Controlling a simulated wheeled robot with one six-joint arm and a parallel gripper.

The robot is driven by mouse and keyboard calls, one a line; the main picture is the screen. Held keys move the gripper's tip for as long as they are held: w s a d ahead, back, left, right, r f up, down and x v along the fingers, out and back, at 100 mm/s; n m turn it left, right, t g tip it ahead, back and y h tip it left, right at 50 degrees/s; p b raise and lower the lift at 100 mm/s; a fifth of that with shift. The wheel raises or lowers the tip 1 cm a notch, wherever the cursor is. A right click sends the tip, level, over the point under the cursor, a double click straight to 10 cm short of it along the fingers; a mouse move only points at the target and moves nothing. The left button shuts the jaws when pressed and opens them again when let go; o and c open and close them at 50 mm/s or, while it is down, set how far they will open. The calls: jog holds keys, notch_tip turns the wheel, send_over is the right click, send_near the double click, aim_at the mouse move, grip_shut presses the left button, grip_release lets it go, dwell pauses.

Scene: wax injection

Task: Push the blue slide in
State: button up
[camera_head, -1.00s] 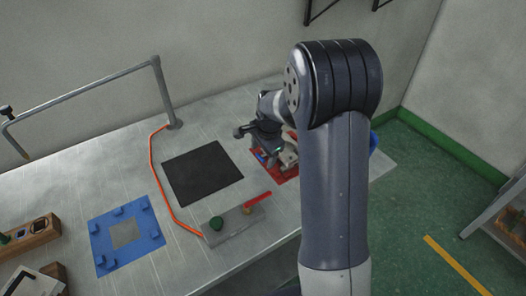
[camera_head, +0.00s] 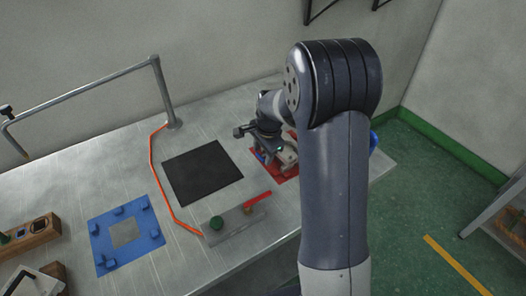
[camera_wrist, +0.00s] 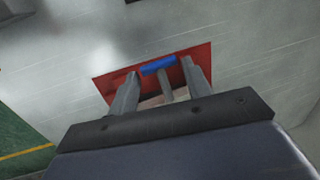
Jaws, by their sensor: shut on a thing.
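The blue slide (camera_wrist: 158,66) shows in the wrist view as a short blue bar with a grey stem running back toward me. It lies over the red plate (camera_wrist: 101,84). My gripper (camera_wrist: 160,68) has one finger at each end of the blue bar and is shut on it; the exact contact is hard to see. In the head view my gripper (camera_head: 275,153) is low over the red plate (camera_head: 288,178) at the right end of the table. A pale block (camera_head: 289,157) sits on that plate, and my arm hides part of this area.
A black mat (camera_head: 202,173) lies left of the red plate. A grey block with a green knob and red handle (camera_head: 238,224) stands in front. A blue plate (camera_head: 103,240) and an orange cable (camera_head: 155,180) lie farther left. A metal pipe frame (camera_head: 85,90) rises behind.

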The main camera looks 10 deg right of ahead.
jog(key=shift+w+d, duration=0.2)
jog(key=shift+d, duration=0.4)
jog(key=shift+w+d, duration=0.2)
jog(key=shift+d, duration=0.35)
jog(key=o, duration=1.4)
jog(key=shift+r, duration=0.1)
jog(key=r, duration=0.3)
jog(key=s+r, duration=0.1)
jog(key=r, duration=0.3)
jog(key=s+r, duration=0.1)
jog(key=r, duration=0.2)
jog(key=shift+d+r+b, duration=0.2)
jog(key=shift+d+b, duration=0.2)
